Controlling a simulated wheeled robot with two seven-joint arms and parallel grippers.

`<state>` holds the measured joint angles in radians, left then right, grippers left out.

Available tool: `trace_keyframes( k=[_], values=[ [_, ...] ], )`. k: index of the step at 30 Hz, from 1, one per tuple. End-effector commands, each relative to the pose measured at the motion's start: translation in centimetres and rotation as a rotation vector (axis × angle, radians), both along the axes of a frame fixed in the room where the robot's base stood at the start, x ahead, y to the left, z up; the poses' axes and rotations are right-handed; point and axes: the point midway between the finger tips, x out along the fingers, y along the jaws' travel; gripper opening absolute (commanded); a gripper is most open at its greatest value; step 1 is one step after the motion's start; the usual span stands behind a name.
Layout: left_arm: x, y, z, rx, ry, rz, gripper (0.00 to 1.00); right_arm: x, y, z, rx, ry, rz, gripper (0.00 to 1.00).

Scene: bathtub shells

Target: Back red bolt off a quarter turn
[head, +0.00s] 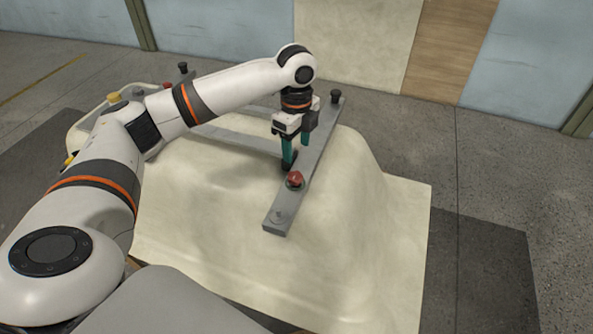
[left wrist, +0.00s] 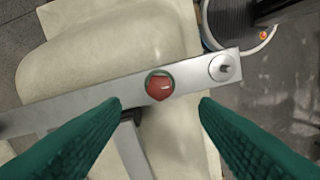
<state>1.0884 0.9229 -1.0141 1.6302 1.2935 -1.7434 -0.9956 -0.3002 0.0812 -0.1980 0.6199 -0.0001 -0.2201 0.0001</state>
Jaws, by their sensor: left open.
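The red bolt (head: 295,179) stands on a grey metal bar (head: 318,150) that lies across the cream shell (head: 350,220). In the left wrist view the red bolt (left wrist: 160,85) shows from above, with a dark green ring around its base. My left gripper (head: 297,150) has teal fingers and points down over the bar, just behind the bolt. It is open; in the left wrist view the fingers (left wrist: 160,108) are wide apart, with the bolt between and beyond their tips, untouched. My right gripper is not in view.
A black knob (head: 335,97) stands at the bar's far end, and a pale round fitting (head: 278,216) sits at its near end. Another bar joins from the left. A yellow knob (head: 114,98) and another black knob (head: 183,68) are at the back left. Floor at right is clear.

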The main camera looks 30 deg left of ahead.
Motion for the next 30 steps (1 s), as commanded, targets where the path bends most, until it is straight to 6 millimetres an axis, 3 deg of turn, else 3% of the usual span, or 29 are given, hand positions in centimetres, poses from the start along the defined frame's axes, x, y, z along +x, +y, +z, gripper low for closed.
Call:
trace_keyframes(
  k=[6,13,18,26,30],
  values=[
    [-0.1,0.0,-4.6,0.001,0.003,0.001,0.55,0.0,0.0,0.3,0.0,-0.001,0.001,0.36],
    [-0.1,0.0,-8.2,0.001,0.001,0.001,0.55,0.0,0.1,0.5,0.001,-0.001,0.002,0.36],
    [0.0,0.0,-9.3,0.0,-0.001,0.001,0.55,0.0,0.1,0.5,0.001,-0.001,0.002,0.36],
    [0.0,0.0,-9.5,0.0,-0.001,0.001,0.55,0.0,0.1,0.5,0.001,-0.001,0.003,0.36],
    [0.0,0.0,-9.5,0.0,-0.001,0.001,0.37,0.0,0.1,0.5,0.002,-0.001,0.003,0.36]
  ],
)
